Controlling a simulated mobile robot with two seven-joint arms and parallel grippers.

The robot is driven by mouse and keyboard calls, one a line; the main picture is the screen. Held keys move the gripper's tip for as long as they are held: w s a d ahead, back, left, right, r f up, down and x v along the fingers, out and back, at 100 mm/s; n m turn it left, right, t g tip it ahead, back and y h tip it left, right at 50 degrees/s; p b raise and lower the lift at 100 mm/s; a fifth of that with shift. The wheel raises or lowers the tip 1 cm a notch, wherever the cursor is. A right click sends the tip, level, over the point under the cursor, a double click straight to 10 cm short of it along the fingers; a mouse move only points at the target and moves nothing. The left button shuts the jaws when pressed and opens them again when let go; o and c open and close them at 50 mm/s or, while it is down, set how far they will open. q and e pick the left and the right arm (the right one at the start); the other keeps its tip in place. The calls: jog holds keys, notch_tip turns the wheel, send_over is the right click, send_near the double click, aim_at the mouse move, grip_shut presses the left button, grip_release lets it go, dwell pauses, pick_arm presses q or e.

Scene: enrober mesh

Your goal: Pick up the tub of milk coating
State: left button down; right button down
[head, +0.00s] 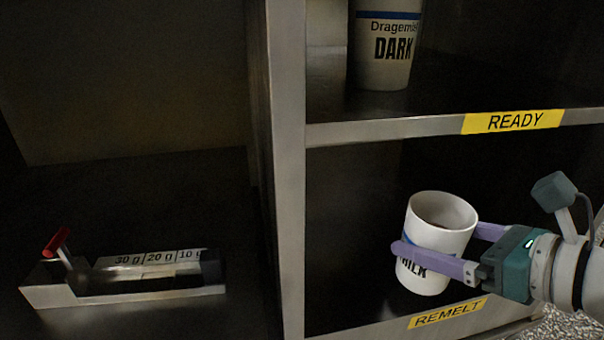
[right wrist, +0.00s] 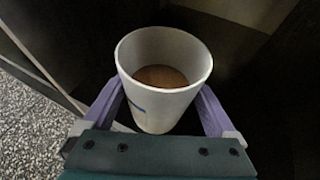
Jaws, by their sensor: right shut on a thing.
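The tub of milk coating (head: 437,218) is a white open tub with dark "MILK" lettering, partly covered by a finger. It is at the lower right shelf level in the head view, slightly tilted. My right gripper (head: 440,252) comes in from the right, its purple fingers shut on either side of the tub. In the right wrist view the tub (right wrist: 150,110) sits between the fingers, with brown contents low inside. I cannot tell whether its base touches the shelf. My left gripper is not in view.
The lower shelf (head: 345,300) carries a yellow "REMELT" label (head: 447,312). Above is a shelf with a "READY" label (head: 513,121), holding a "DARK" tub (head: 383,60). An upright panel (head: 288,180) divides off the left, where a metal device with a red handle (head: 130,285) stands.

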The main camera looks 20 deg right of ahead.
jog(key=s+d+b, duration=0.1)
jog(key=s+b, duration=0.4)
jog(key=s, duration=0.2)
jog(key=shift+s, duration=0.2)
